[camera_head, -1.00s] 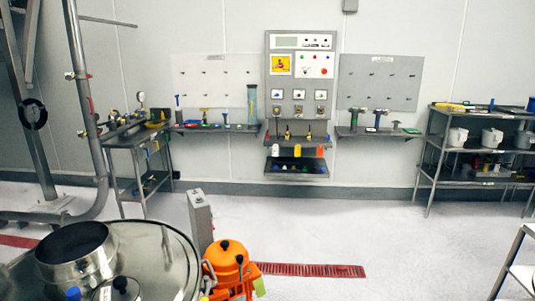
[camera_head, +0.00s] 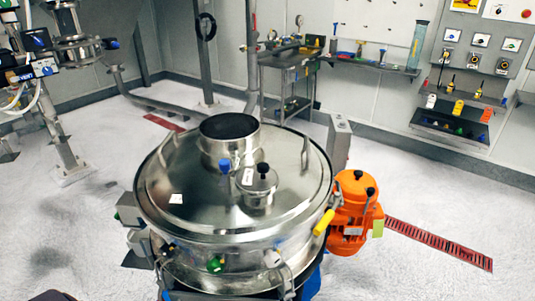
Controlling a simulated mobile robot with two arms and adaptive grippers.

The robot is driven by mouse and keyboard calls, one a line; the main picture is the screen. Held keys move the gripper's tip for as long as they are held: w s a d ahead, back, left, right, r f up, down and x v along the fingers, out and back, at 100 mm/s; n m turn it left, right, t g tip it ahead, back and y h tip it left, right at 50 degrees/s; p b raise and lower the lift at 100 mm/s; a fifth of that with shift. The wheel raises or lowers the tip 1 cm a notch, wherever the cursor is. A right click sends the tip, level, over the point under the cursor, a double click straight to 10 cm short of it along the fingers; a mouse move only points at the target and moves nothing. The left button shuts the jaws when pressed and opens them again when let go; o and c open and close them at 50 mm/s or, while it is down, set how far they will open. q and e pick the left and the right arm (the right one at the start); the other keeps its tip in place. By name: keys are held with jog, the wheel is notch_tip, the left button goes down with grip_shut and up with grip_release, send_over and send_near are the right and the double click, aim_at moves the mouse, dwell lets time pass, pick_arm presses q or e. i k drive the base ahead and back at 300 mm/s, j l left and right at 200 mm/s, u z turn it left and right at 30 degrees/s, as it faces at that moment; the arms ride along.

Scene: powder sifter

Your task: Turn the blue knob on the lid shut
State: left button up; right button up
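The round steel lid (camera_head: 178,180) of the sifter is in the middle of the head view. A blue knob (camera_head: 224,167) stands upright on the lid, just in front of the wide open steel collar (camera_head: 215,151). Right of the knob is a small capped port (camera_head: 259,188) with a black knob (camera_head: 263,170) on top. Whether the blue knob is turned open or shut cannot be told. Neither of my grippers is in view.
An orange motor (camera_head: 349,217) with black knobs stands against the sifter's right side. A yellow handle (camera_head: 323,222) sticks out at the rim. A red floor grate (camera_head: 440,243) runs to the right. A steel cart (camera_head: 287,80) and a pipe stand (camera_head: 70,155) are behind. Floor at right is clear.

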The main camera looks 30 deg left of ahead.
aim_at(225, 165)
jog(key=u, duration=1.25)
